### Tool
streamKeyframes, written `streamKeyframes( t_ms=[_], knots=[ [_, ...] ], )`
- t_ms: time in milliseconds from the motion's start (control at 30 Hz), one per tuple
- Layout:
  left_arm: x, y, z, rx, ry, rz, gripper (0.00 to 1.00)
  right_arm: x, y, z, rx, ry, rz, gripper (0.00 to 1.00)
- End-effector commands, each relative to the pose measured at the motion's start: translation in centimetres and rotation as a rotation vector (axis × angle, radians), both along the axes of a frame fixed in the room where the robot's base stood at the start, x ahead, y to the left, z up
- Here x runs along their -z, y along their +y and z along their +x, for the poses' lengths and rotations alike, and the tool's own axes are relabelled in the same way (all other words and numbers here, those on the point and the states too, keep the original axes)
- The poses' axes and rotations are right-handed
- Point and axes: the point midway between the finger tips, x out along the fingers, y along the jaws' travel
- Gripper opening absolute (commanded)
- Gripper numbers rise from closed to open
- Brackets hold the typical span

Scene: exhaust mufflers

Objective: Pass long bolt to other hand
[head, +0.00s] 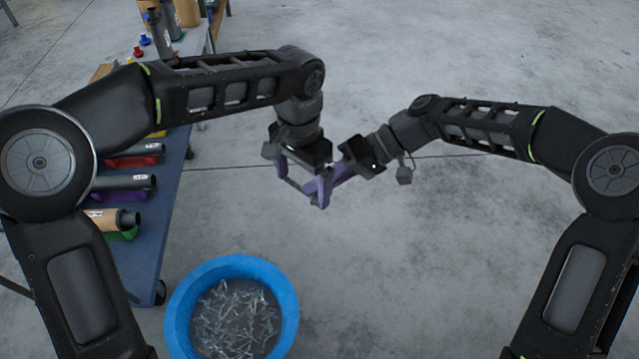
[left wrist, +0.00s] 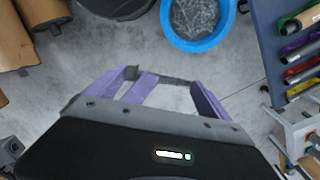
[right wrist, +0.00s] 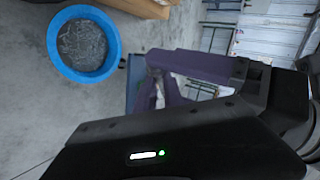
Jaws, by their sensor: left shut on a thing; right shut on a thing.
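The long bolt appears as a thin grey bar (left wrist: 175,80) between purple fingers in the left wrist view; the fingers hide its ends. In the head view, my left gripper (head: 303,187) points down and my right gripper (head: 328,188) reaches in from the right. Their purple fingers meet and overlap above the open floor. Both grippers are shut on the bolt. In the right wrist view, purple fingers (right wrist: 165,85) cross close together, and I cannot make out the bolt clearly there.
A blue tub (head: 288,290) with many shiny metal bolts stands on the floor below. A blue-topped cart (head: 150,225) with cylindrical muffler parts stands to the left. The concrete floor at the right is clear.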

Motion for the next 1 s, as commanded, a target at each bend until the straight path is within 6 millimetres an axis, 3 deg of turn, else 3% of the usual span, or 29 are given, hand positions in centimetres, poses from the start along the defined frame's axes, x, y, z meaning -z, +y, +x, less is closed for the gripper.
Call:
streamKeyframes(
  t_ms=[200,233,300,667,1000],
  knots=[
    [-0.1,0.1,0.2,-0.003,-0.005,0.001,0.46,0.1,0.0,-0.2,-0.004,0.003,0.0,0.0],
    [-0.1,0.1,0.2,-0.003,-0.006,0.0,0.93,0.0,0.0,-0.2,-0.004,0.003,0.0,0.0],
    [-0.1,0.1,0.2,-0.003,-0.005,0.001,0.99,0.0,0.0,-0.2,-0.004,0.003,0.0,0.0],
    [-0.5,0.1,0.1,-0.002,-0.004,0.0,1.0,0.0,0.0,-0.1,-0.003,0.002,0.0,0.0],
    [-5.5,0.1,0.2,-0.003,-0.007,-0.001,1.0,0.0,0.0,-0.1,-0.002,0.001,0.0,0.0]
  ],
)
